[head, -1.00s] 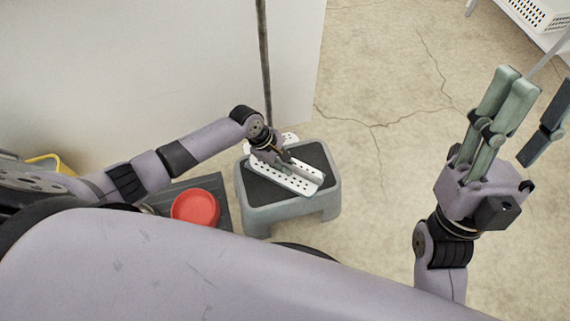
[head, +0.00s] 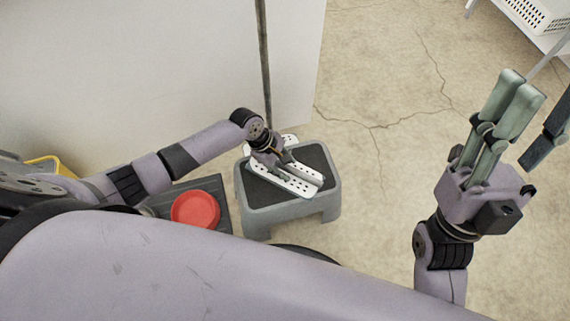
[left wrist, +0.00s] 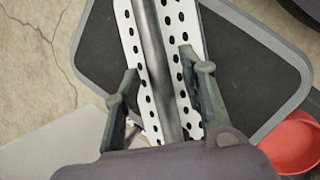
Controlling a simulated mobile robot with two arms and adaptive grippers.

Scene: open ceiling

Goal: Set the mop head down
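The mop head is a white plate with rows of holes and a grey bar along its middle (head: 302,187). It lies over the dark top of a grey step stool (head: 262,215); whether it fully touches the top is hard to tell. My left gripper (head: 285,168) is over the mop head. In the left wrist view the mop head (left wrist: 128,32) runs between my fingers (left wrist: 160,88), which stand apart on both sides of the grey bar with gaps to it. My right gripper (head: 530,115) is open and empty, away to the right.
A red round object (head: 195,209) sits on a dark tray (head: 221,190) left of the stool. A thin upright pole (head: 265,60) stands by the white wall (head: 130,70) behind the stool. A white basket (head: 540,14) is at top right.

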